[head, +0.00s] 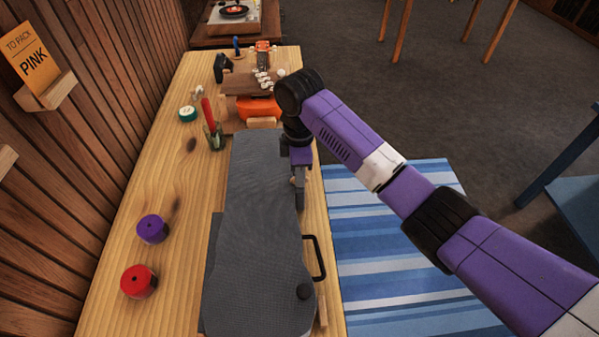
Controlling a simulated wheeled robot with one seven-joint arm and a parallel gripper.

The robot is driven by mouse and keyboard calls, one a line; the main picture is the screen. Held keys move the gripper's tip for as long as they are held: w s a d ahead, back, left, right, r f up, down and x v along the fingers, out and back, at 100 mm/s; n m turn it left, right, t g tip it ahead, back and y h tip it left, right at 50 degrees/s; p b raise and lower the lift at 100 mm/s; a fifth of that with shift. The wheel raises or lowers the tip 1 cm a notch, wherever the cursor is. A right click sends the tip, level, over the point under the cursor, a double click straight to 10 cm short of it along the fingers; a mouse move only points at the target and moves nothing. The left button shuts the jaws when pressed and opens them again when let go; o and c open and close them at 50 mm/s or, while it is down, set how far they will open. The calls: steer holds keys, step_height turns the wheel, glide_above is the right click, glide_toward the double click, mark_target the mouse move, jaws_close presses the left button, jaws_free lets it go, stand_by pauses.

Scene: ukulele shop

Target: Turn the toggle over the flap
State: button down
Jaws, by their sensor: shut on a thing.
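A grey ukulele-shaped case (258,225) lies closed on the wooden bench, narrow end away from me. My gripper (299,204) points down at the case's right edge, about midway along it. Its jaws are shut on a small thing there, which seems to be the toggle. A small tan bit (292,181) shows beside the fingers and may be part of it. The fingers hide most of this spot, so I cannot tell the toggle's angle or make out the flap.
A black handle (316,258) sticks out from the case's right side. Purple (152,229) and red (139,281) rolls stand on the bench at left. A striped rug (400,260) lies right.

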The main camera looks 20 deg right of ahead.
steer(key=shift+r, duration=0.1)
stand_by(0.3)
steer(key=c, duration=1.4)
jaws_free()
steer(key=shift+o, duration=0.2)
step_height(320, 180, up, 8)
steer(key=shift+f, duration=0.15)
